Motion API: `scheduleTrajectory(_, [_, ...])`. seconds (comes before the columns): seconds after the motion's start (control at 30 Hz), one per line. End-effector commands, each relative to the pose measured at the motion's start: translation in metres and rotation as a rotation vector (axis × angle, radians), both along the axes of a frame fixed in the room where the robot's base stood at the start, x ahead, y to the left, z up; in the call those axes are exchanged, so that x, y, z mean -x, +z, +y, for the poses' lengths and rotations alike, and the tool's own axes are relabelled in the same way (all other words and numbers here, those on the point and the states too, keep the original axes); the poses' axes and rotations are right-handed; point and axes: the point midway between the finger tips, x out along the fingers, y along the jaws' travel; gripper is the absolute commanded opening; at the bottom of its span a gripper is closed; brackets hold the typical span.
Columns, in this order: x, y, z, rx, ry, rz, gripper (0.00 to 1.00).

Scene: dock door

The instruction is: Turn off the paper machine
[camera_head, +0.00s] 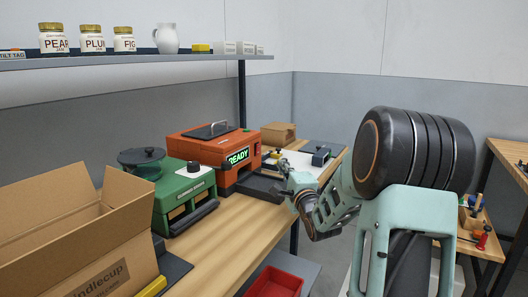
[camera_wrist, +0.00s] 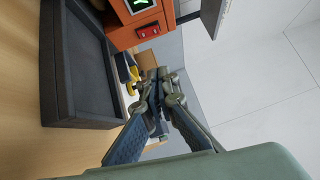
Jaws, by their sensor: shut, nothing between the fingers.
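I cannot tell the switch's position. My gripper (camera_head: 286,172) is shut and empty, just in front of the machine. In the wrist view its fingertips (camera_wrist: 156,78) are below the switch, apart from it.
A green machine (camera_head: 183,195) and an open cardboard box (camera_head: 60,240) stand to the left on the bench. A shelf (camera_head: 130,62) with jars and a white jug runs above. A small cardboard box (camera_head: 278,134) and a grey device (camera_head: 321,156) stand beyond. A red bin (camera_head: 273,282) is below.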

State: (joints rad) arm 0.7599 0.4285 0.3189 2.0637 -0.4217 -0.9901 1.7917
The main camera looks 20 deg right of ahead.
Motion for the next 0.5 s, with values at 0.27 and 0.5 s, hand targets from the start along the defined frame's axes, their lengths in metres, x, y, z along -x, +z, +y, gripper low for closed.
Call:
scheduleTrajectory(0.27, [-0.031,0.001,-0.003,0.000,0.002,0.000,0.00])
scheduleTrajectory(0.5, [-0.071,0.005,-0.008,0.000,0.001,-0.001,0.00])
